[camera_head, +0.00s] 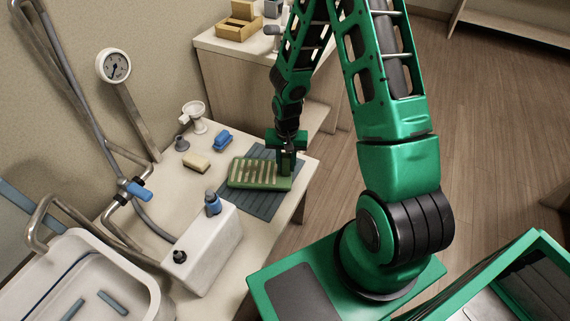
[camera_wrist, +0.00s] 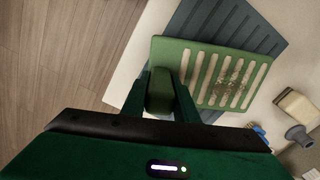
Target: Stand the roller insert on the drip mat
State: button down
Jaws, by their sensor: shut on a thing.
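The roller insert, a green slatted piece (camera_head: 262,174), shows flat over the blue-grey ribbed drip mat (camera_head: 262,206). In the wrist view the insert (camera_wrist: 168,52) has pale slots and a brownish patch, and covers part of the mat (camera_wrist: 250,30). My gripper (camera_head: 287,160) points down at the insert's right side. In the wrist view my gripper (camera_wrist: 160,88) is shut on a rounded green block at the insert's near edge, which looks like part of it. I cannot tell whether the insert touches the mat.
Left of the mat are a yellowish block (camera_head: 196,163), a blue item (camera_head: 223,140) and a white stand (camera_head: 194,118). A white box with a blue knob (camera_head: 205,250) stands in front. A basin (camera_head: 95,280) is at lower left. The counter's edge is right of the mat.

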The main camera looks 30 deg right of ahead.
aim_at(286, 155)
jog(key=shift+f, duration=0.6)
dwell(0.9)
jog(key=c, duration=1.3)
grip_release()
jog(key=shift+c, duration=0.2)
jog(key=shift+r, duration=0.1)
jog(key=shift+r, duration=3.85)
jog(key=shift+r, duration=0.1)
notch_tip(286, 155, up, 11)
jog(key=shift+f, duration=0.2)
